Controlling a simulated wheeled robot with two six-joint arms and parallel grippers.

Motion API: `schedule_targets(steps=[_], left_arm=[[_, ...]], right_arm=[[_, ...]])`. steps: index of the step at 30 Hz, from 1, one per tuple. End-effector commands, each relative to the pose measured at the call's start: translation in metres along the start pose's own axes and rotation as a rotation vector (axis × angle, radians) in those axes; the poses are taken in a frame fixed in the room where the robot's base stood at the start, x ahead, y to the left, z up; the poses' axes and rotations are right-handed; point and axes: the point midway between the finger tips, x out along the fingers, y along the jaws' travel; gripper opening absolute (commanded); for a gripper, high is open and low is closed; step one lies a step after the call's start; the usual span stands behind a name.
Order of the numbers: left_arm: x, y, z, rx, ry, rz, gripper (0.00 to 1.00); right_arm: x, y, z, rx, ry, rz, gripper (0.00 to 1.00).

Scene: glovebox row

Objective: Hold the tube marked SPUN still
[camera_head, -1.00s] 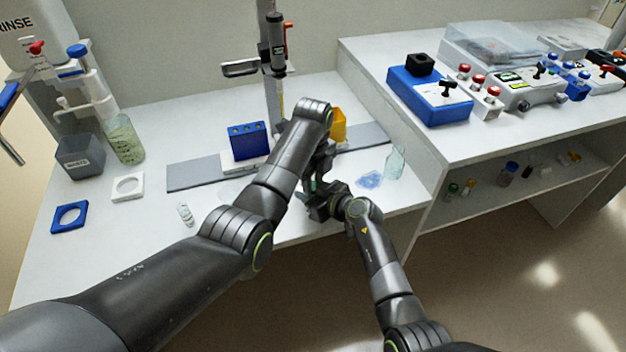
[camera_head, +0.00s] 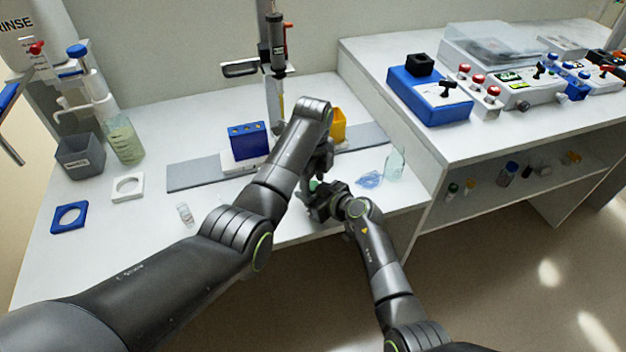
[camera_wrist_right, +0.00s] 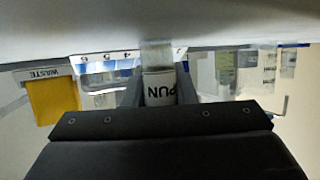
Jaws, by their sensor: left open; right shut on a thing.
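The tube marked SPUN (camera_wrist_right: 160,88) shows in the right wrist view, upright between my right fingers. Its white label shows "PUN", upside down in the picture; the rest of the word is hidden. My right gripper (camera_head: 318,198) is shut on this tube in front of the bench's middle. My left gripper (camera_head: 320,168) is open just above the right one, and its fingers are mostly hidden by its own wrist. A small green spot, perhaps the tube's cap, shows between the two grippers.
A blue rack (camera_head: 248,141) stands on the grey strip (camera_head: 195,174) behind my left arm. A yellow waste bin (camera_head: 338,124) and a clear bottle (camera_head: 394,163) are to the right. A small white-labelled vial (camera_head: 185,213) stands on the bench at left.

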Motion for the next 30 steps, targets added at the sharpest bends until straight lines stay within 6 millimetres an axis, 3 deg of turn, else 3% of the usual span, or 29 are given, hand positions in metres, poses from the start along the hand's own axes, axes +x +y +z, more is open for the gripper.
schedule_targets(steps=[7,13,22,26,30], left_arm=[[-0.034,-0.001,0.000,0.000,-0.001,-0.004,0.50],[-0.044,0.000,0.000,0.010,0.000,-0.001,0.48],[-0.071,-0.001,0.001,0.237,-0.002,-0.002,0.48],[-0.071,0.000,0.000,0.290,0.000,0.000,0.48],[-0.054,0.001,0.000,0.295,0.002,0.003,0.48]], right_arm=[[0.000,0.000,0.000,0.000,0.000,0.000,0.00],[0.000,0.000,0.000,0.000,0.000,0.000,0.00],[0.000,0.000,0.000,0.000,0.000,0.000,0.00],[0.000,0.000,0.000,0.000,0.000,0.000,0.00],[0.000,0.000,0.000,0.000,0.000,0.000,0.00]])
